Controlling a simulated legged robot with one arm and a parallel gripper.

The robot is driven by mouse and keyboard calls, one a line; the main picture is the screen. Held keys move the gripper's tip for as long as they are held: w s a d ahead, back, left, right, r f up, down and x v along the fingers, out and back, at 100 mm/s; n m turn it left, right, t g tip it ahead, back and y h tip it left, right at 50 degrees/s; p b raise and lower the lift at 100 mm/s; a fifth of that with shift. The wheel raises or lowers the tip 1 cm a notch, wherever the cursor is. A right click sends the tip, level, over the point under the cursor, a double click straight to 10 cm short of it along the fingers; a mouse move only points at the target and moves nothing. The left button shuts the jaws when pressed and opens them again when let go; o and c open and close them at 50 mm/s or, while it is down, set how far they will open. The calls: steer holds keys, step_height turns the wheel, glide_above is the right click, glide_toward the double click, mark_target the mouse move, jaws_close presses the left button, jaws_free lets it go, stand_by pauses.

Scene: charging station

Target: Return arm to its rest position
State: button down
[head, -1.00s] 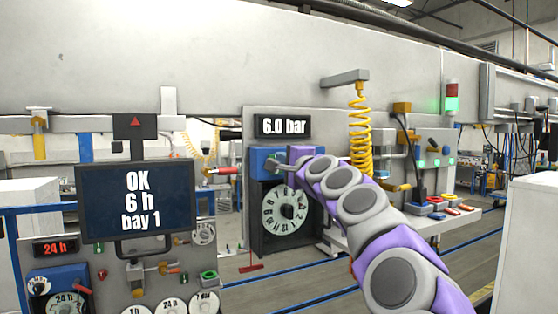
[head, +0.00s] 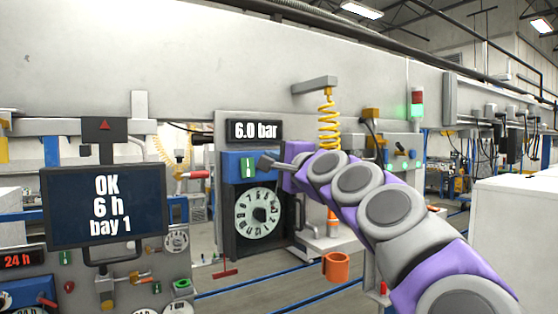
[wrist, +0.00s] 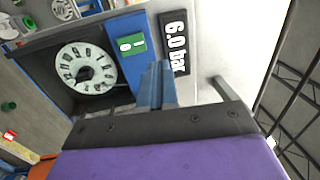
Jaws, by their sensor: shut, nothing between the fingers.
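My purple and grey arm (head: 375,205) reaches from the lower right towards the middle in the head view. My gripper (head: 265,162) is at its far end, in front of the blue box with the green switch plate (head: 248,167). In the wrist view my gripper (wrist: 156,84) has its grey-blue fingers together with nothing between them. There the green plate (wrist: 131,44) is left of the fingertips. I cannot tell whether the fingers touch the box.
A white dial (head: 258,213) is below the blue box, under the "6.0 bar" display (head: 255,131). A dark screen (head: 104,205) reads "OK 6 h bay 1". A yellow coiled hose (head: 328,120) hangs above my arm. An orange cup (head: 336,266) is below it. A white cabinet (head: 515,235) stands right.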

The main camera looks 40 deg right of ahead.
steer(key=shift+s+a+r, duration=0.1)
steer(key=shift+a+r, duration=0.1)
steer(key=shift+a, duration=0.6)
